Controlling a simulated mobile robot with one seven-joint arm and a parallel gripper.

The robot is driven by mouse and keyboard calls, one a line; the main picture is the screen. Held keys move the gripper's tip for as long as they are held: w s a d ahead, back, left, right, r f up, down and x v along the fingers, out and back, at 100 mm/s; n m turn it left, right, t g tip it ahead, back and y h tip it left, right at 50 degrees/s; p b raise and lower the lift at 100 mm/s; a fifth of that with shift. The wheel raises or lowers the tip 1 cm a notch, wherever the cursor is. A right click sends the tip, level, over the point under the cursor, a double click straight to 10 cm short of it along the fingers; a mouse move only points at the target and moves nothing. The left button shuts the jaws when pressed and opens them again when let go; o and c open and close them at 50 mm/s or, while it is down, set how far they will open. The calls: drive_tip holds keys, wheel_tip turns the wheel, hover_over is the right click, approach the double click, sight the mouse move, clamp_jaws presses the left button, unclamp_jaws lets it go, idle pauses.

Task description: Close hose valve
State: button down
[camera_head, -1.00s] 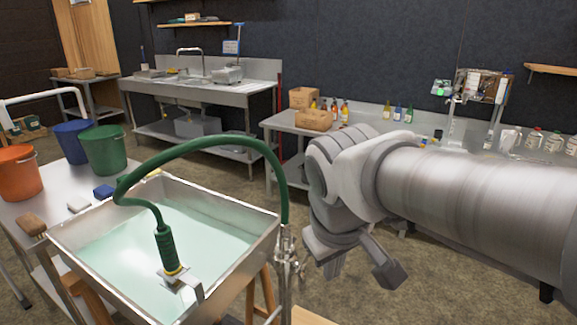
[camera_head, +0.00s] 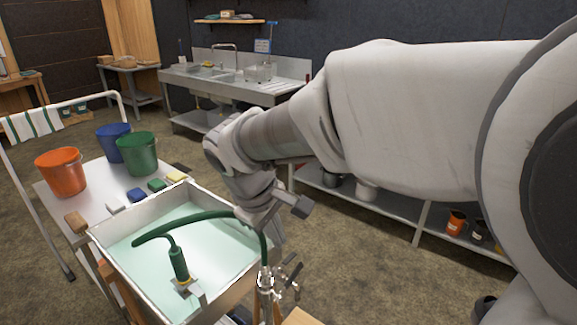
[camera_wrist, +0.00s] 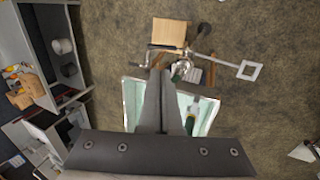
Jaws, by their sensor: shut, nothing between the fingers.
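The hose valve (camera_head: 268,282) is a metal fitting with handles at the near right corner of the steel basin (camera_head: 232,288). The valve's exact handle position is too small to tell.
An orange bucket (camera_head: 62,173), blue bucket (camera_head: 112,142) and green bucket (camera_head: 138,152) stand on the steel table left of the basin, with small sponges beside them. A sink counter (camera_head: 240,88) is behind. Open floor (camera_head: 350,280) lies right of the valve.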

sight(297, 268)
drive_tip(key=x, duration=1.3)
drive_tip(key=shift+s, duration=0.1)
drive_tip(key=shift+d+p, duration=0.1)
drive_tip(key=shift+p, duration=0.2)
drive_tip(key=shift+d+g+p, duration=0.15)
drive_tip(key=shift+g+p, duration=0.25)
drive_tip(key=shift+p, duration=0.6)
drive_tip(key=p, duration=0.1)
drive_tip(key=w+g+y+p, duration=0.1)
drive_tip(key=p, duration=0.1)
drive_tip(key=shift+d+f, duration=0.25)
drive_tip(key=shift+f, duration=0.05)
drive_tip(key=shift+w+f+y+p, duration=0.15)
drive_tip(key=shift+f+y+p, duration=0.1)
drive_tip(key=shift+y+p, duration=0.05)
drive_tip(key=shift+w+d+f+b, duration=0.15)
drive_tip(key=shift+f+b, duration=0.35)
drive_tip(key=shift+f, duration=0.05)
